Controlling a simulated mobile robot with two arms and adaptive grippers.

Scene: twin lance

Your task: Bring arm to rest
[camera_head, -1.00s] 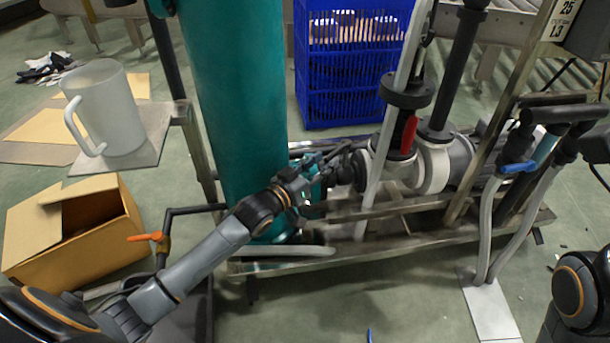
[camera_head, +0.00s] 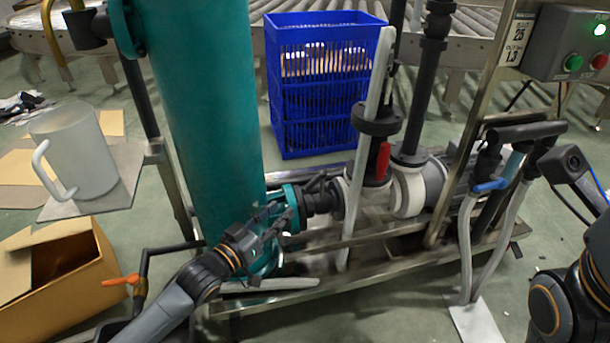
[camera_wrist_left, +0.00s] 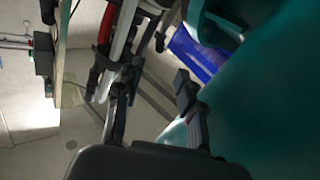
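My left arm comes in from the bottom left of the head view. Its gripper (camera_head: 285,217) is beside the lower part of the teal column (camera_head: 213,100), close to the black and teal pipe fitting. In the left wrist view the two dark fingers (camera_wrist_left: 150,95) stand apart with nothing seen between them, and the teal column fills the right side.
A metal skid frame (camera_head: 340,283) carries pipes, a red-handled valve (camera_head: 383,160) and a blue-handled valve (camera_head: 490,185). An orange-handled valve (camera_head: 120,281) is near my left arm. A cardboard box (camera_head: 65,290), white mug (camera_head: 85,150) and blue crate (camera_head: 315,140) stand around.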

